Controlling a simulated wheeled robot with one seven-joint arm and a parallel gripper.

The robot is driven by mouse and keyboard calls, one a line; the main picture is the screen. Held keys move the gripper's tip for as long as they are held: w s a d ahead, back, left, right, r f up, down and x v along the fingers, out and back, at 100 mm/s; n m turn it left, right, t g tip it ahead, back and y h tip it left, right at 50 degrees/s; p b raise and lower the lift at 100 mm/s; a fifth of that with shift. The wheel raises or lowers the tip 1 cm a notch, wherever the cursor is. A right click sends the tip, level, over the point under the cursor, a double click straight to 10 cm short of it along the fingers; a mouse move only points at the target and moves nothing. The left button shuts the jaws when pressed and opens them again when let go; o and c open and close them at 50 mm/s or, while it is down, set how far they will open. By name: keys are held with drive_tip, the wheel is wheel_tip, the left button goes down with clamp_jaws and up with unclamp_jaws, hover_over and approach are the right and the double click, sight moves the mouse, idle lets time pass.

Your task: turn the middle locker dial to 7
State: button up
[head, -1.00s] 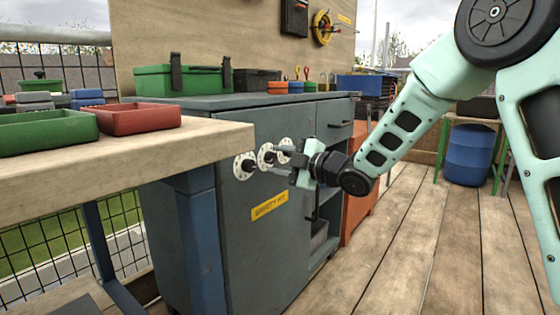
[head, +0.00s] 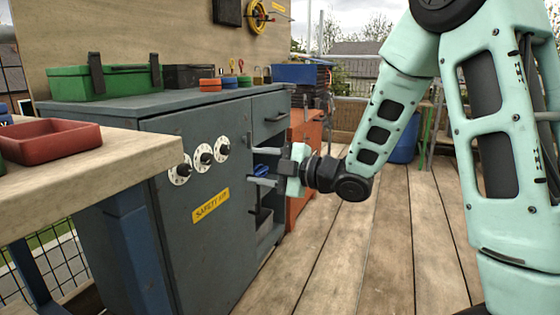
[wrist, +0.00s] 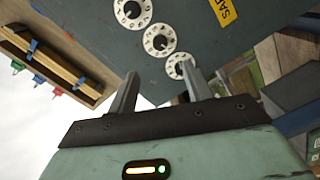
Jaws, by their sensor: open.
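The middle dial (head: 203,157) is a white disc with a black knob on the grey locker door (head: 190,125), between two similar dials. It also shows in the wrist view (wrist: 159,40), upper centre. The number it points to is too small to read. My gripper (head: 253,163) is open and empty, to the right of all three dials in the head view, near the door's right edge. In the wrist view its fingers (wrist: 160,72) are spread, with the dial nearest them (wrist: 179,67) just beyond the right fingertip. The gripper appears apart from the middle dial.
A yellow label (head: 210,205) is below the dials. A wooden bench (head: 90,170) with a red tray (head: 50,141) juts out at left. A green toolbox (head: 105,82) stands on the cabinet top. The plank floor (head: 330,260) at right is clear.

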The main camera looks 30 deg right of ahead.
drive_tip(key=shift+p+v, duration=0.4)
drive_tip(key=shift+v, duration=1.95)
